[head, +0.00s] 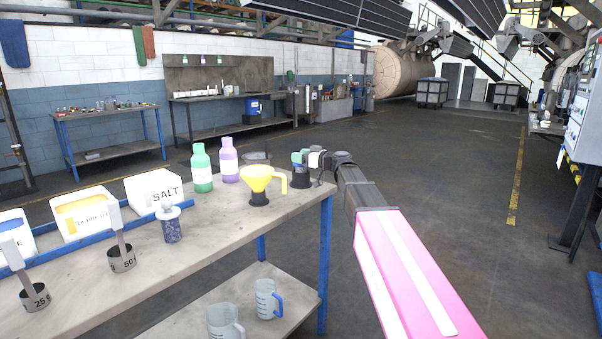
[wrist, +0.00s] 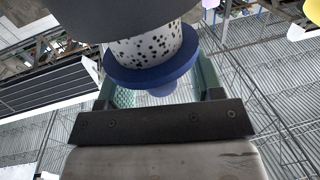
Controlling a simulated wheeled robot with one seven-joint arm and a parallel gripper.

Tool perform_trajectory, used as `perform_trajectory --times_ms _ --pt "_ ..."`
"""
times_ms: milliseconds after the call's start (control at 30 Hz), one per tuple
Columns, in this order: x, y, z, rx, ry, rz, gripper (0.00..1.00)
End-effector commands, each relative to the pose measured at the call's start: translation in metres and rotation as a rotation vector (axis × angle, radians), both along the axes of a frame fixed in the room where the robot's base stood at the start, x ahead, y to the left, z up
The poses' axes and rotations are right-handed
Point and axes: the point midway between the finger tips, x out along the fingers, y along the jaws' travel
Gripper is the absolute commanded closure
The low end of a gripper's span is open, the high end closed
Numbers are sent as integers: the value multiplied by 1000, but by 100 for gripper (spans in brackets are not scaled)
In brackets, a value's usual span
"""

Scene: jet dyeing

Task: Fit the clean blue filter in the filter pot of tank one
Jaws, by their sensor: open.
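In the wrist view a blue-flanged filter (wrist: 150,76) with a white, dark-spotted cylinder and a small blue knob is between the green fingers of my gripper (wrist: 158,88). The fingers stand apart on either side of it, and I cannot tell whether either touches it. A dark round piece adjoins the spotted cylinder. In the head view my gripper (head: 308,157) is at the right end of the workbench, over a small black holder (head: 300,180), and it largely hides the filter. I cannot make out the filter pot of tank one.
The workbench (head: 225,235) also bears a yellow funnel (head: 260,183), green (head: 201,170) and purple (head: 229,162) bottles, a speckled blue piece (head: 172,228), measuring cups and a salt bin (head: 153,190). A control panel (head: 585,105) stands far right. The floor between is clear.

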Motion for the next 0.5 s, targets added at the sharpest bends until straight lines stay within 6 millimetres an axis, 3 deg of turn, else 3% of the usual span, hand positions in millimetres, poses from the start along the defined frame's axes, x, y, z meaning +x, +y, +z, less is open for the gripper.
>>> perform_trajectory --times_ms 133,300,500 --pt "0 -1 0 0 0 0 43" --pt "-1 -1 0 0 0 0 98" --pt "-1 -1 0 0 0 0 100"
